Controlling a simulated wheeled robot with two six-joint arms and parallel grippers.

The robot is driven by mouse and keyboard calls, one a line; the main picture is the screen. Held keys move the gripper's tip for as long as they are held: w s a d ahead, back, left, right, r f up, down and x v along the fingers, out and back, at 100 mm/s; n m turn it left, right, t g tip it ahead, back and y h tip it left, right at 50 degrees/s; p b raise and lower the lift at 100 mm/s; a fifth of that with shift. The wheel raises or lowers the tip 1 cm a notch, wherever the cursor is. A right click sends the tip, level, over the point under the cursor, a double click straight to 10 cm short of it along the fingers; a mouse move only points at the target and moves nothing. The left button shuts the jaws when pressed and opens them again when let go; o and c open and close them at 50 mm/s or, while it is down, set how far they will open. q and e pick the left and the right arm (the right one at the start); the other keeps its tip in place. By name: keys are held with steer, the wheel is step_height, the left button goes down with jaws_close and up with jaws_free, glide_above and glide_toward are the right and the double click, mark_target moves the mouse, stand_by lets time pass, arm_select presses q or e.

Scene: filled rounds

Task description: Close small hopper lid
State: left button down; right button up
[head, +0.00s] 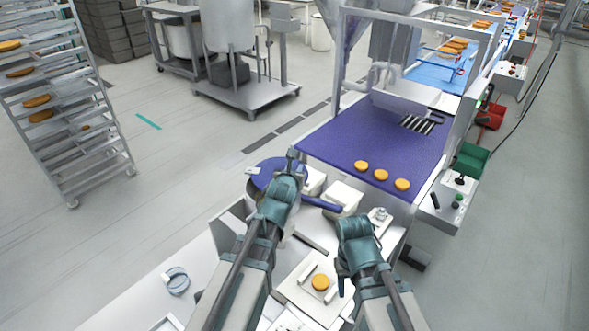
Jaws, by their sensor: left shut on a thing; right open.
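A round blue-purple lid (264,178) lies at the left of the work surface, partly hidden by my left arm; it looks like the small hopper lid. The hopper body beneath it is mostly hidden. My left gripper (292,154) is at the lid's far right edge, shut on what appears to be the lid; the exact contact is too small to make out. My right gripper (342,284) is open and points down, just right of an orange round (320,282) on a white fixture (304,296). It is apart from the lid.
A purple conveyor belt (350,140) with several orange rounds (381,174) lies ahead. A dark blue bar (321,203) and white block (343,195) sit right of my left gripper. A clear ring-shaped item (177,281) is at lower left. A tray rack (70,120) stands far left.

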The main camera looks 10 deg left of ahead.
arm_select(q)
steer(key=c, duration=0.7)
jaws_free()
steer(key=shift+w, duration=0.1)
